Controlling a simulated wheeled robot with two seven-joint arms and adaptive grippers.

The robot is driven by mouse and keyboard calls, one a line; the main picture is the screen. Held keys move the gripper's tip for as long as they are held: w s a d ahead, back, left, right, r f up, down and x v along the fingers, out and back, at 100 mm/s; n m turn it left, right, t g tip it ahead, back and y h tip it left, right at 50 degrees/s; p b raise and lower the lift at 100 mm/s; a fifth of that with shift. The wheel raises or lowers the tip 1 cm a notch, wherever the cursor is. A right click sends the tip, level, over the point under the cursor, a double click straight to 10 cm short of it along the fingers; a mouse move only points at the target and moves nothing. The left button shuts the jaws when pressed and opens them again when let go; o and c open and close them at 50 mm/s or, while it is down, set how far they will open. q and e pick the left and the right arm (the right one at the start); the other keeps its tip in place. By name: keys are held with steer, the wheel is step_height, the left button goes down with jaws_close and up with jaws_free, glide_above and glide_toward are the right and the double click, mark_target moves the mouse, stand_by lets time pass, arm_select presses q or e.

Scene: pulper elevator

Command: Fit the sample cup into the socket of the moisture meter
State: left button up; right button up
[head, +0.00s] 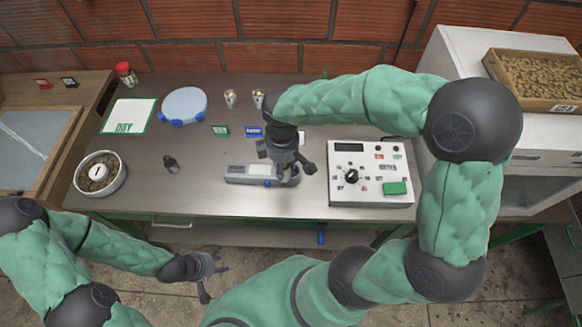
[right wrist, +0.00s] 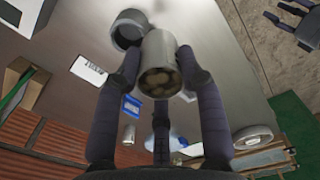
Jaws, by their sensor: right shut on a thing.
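The sample cup (right wrist: 158,50) is a pale metal cylinder with beans showing in its open end. My right gripper (head: 286,172) is shut on it, with fingers around its sides in the right wrist view (right wrist: 160,85). The moisture meter (head: 240,174) is a grey flat device with a display, lying on the bench under the right gripper. A dark-rimmed round socket (right wrist: 128,24) shows just beyond the cup, offset to its left; I cannot tell whether they touch. In the head view the gripper hides the cup. My left gripper (head: 208,279) is open and empty before the bench's front edge.
A white control box (head: 343,190) with a knob stands right of the meter. Two metal cups (head: 231,99) (head: 258,98) and small signs (head: 220,131) stand behind it. A dark small weight (head: 171,165) and a round bowl (head: 121,178) are to the left.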

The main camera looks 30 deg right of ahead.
steer(key=w+d+f, duration=0.1)
steer(key=f, duration=0.1)
steer(key=w+d+f+b, duration=0.1)
steer(key=f, duration=0.1)
steer(key=w+d+f, duration=0.1)
steer(key=d+f, duration=0.1)
steer(key=shift+d+b, duration=0.1)
steer(key=shift+b, duration=0.2)
step_height(320, 180, down, 3)
steer(key=shift+w+d+f+b, duration=0.1)
steer(key=shift+w+f+b, duration=0.05)
steer(key=shift+b, duration=0.3)
steer(key=shift+c, duration=0.5)
